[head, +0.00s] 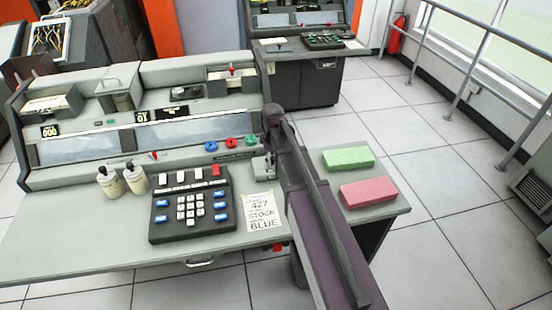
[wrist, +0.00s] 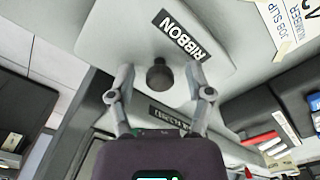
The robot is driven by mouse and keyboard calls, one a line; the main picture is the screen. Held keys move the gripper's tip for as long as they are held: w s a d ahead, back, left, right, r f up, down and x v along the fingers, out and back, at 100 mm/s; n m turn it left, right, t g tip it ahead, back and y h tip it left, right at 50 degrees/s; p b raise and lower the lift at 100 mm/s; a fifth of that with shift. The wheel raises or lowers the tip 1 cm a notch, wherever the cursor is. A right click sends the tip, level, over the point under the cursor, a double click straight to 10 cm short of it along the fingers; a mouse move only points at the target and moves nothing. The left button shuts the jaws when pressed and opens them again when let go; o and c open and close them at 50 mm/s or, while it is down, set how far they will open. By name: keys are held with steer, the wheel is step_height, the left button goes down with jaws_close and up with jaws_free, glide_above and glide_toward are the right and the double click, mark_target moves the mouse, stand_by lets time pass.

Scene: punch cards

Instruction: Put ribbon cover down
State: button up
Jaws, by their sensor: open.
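The ribbon cover (wrist: 120,30) is a pale grey panel with a black RIBBON label (wrist: 180,35) in the wrist view. A dark round knob (wrist: 158,78) stands out from it near its lower edge. My gripper (wrist: 160,72) is open, with one finger on each side of the knob and a visible gap to it. A second dark label (wrist: 172,117) shows below the cover, between the fingers.
A green block (head: 348,157) and a pink block (head: 368,193) lie right of my arm. The tiled floor beyond is clear up to the railing (head: 480,80).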

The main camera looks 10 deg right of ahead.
mark_target(273, 160)
steer(key=shift+r, duration=0.15)
step_height(273, 160, up, 12)
steer(key=p, duration=1.2)
stand_by(0.8)
steer(key=shift+s, duration=0.1)
steer(key=s+d+m, duration=0.1)
steer(key=s+m, duration=0.8)
steer(key=s, duration=0.8)
